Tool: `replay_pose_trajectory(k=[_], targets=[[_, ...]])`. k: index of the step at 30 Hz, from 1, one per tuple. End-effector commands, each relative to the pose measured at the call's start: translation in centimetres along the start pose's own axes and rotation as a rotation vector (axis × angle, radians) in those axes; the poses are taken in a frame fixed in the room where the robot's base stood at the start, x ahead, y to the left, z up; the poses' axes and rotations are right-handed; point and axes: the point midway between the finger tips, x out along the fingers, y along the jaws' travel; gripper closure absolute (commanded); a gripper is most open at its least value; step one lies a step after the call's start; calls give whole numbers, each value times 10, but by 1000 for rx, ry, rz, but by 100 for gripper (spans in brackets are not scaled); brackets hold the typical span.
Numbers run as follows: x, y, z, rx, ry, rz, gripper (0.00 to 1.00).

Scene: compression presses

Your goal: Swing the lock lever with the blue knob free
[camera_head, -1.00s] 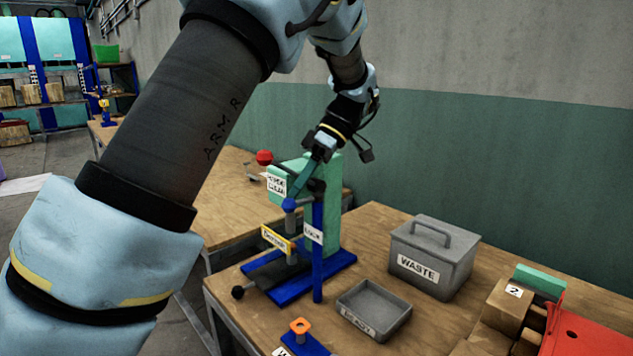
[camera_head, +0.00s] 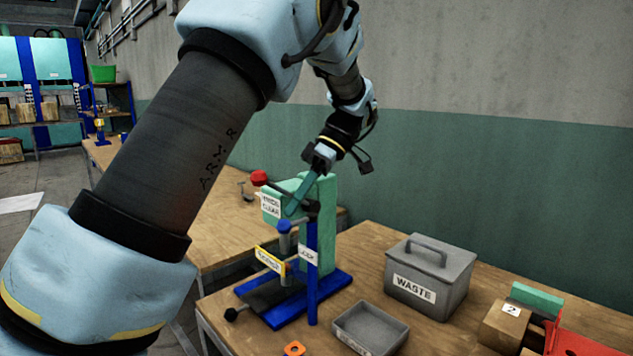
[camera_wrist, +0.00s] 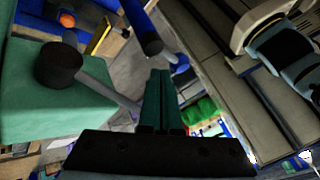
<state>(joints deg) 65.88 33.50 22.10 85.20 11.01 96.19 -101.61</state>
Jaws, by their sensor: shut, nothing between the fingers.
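The press (camera_head: 318,235) has a green column on a blue base. Its lock lever (camera_head: 299,219) is a short grey rod at the top of a blue upright post, with the blue knob (camera_head: 285,227) on its left end. My gripper (camera_head: 291,211) is shut and empty, its green fingers pointing down just above and behind the knob. I cannot tell whether they touch it. In the wrist view the shut fingers (camera_wrist: 162,97) lie beside a grey rod (camera_wrist: 107,84) with a dark round end.
A red-knobbed handle (camera_head: 259,178) sticks out left of the press top. A yellow sign (camera_head: 269,260) hangs lower at the press. A grey waste bin (camera_head: 462,280) and an open grey tray (camera_head: 346,333) stand to the right. The wall is behind.

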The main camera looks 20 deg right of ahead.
Motion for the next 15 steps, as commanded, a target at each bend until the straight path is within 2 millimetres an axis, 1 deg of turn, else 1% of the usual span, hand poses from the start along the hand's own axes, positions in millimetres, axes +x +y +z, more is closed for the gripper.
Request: replay_pose_trajectory(k=[6, 9, 12, 15], targets=[[-41, 2, 1, 0, 0, 4, 100], [-58, 2, 1, -1, 1, 3, 100], [-71, 2, 0, 0, 0, 3, 100], [-80, 1, 0, 0, 1, 1, 100]])
